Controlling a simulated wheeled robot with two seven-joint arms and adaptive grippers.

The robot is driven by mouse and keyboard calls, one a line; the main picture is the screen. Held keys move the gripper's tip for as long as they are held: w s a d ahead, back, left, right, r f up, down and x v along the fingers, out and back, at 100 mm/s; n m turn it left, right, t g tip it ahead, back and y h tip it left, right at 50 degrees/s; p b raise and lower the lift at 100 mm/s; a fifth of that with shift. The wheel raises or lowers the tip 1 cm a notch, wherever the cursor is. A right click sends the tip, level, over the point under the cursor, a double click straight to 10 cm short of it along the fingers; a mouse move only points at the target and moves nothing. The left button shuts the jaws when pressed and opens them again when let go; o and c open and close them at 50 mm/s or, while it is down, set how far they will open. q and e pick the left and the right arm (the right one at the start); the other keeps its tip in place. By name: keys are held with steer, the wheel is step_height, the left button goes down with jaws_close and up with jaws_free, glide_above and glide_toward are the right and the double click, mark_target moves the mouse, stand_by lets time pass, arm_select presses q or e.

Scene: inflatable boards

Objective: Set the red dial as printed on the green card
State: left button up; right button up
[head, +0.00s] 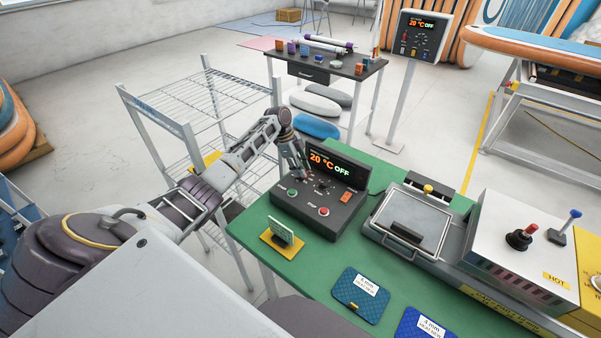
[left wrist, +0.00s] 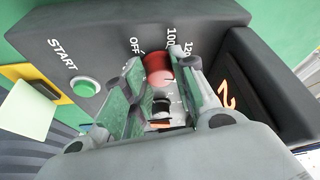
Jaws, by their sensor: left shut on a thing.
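The dark control box (head: 345,212) stands on the green table and its display (head: 328,163) reads 20 °C OFF. My left gripper (head: 304,172) reaches down to its panel. In the left wrist view the fingers (left wrist: 150,85) are shut on the red dial (left wrist: 158,68), one on each side. OFF, 100 and 120 marks show around the dial; the fingers hide the rest and its pointer. The pale green card (head: 281,230) stands in a yellow holder in front of the box; its print is too small to read. It also shows in the left wrist view (left wrist: 28,108).
A green START button (left wrist: 84,86) is beside the dial, and a red button (head: 323,211) is on the box front. A press (head: 408,222) stands right of the box. Blue pads (head: 361,294) lie on the table front. A wire rack (head: 205,95) stands behind my left arm.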

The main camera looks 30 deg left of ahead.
arm_select(q)
steer(key=m+b, duration=0.1)
steer(key=m, duration=0.1)
steer(key=m+g+b, duration=0.1)
steer(key=b, duration=0.1)
steer(key=m+g+b, duration=0.1)
steer(key=m+b, duration=0.1)
steer(key=shift+w+f+m, duration=0.15)
steer(key=shift+w+m, duration=0.15)
steer(key=shift+m+y+b, duration=0.3)
steer(key=shift+m+b, duration=0.1)
steer(key=shift+m, duration=0.2)
steer(key=shift+m+g, duration=0.3)
steer(key=shift+g, duration=0.1)
steer(key=shift+b, duration=0.3)
steer(key=o, duration=1)
steer(key=shift+o, duration=0.2)
steer(key=shift+r, duration=0.7)
step_height(320, 180, up, 9)
arm_select(e)
step_height(320, 180, down, 7)
steer(key=d, duration=0.2)
steer(key=shift+w+d, duration=0.15)
steer(key=shift+w, duration=0.3)
